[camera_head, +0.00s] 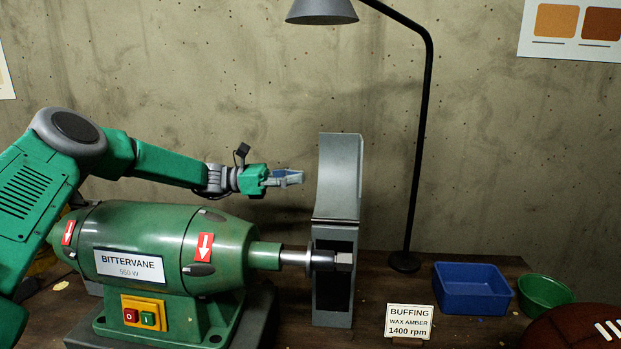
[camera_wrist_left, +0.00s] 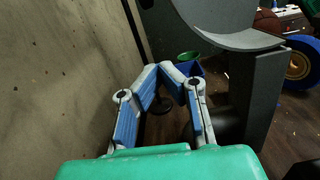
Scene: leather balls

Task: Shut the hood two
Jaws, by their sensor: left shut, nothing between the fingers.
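The grey hood (camera_head: 340,175) stands raised, upright above its grey housing (camera_head: 333,318), at the right end of the green buffing machine (camera_head: 160,245). Its curved inner face is toward the left, and a hinge line shows at its lower edge. In the left wrist view the hood (camera_wrist_left: 225,22) fills the upper right. My left gripper (camera_head: 302,178) is shut and empty, a little left of the hood and level with its middle, apart from it. Its blue-padded fingers (camera_wrist_left: 172,76) meet at the tips in the wrist view. My right gripper is not in view.
A black lamp post (camera_head: 418,150) stands behind and right of the hood. A sign (camera_head: 408,320), a blue bin (camera_head: 470,305), a green bowl (camera_head: 545,294) and a brown leather ball (camera_head: 575,332) are at the right. The machine's spindle (camera_head: 298,257) runs into the housing.

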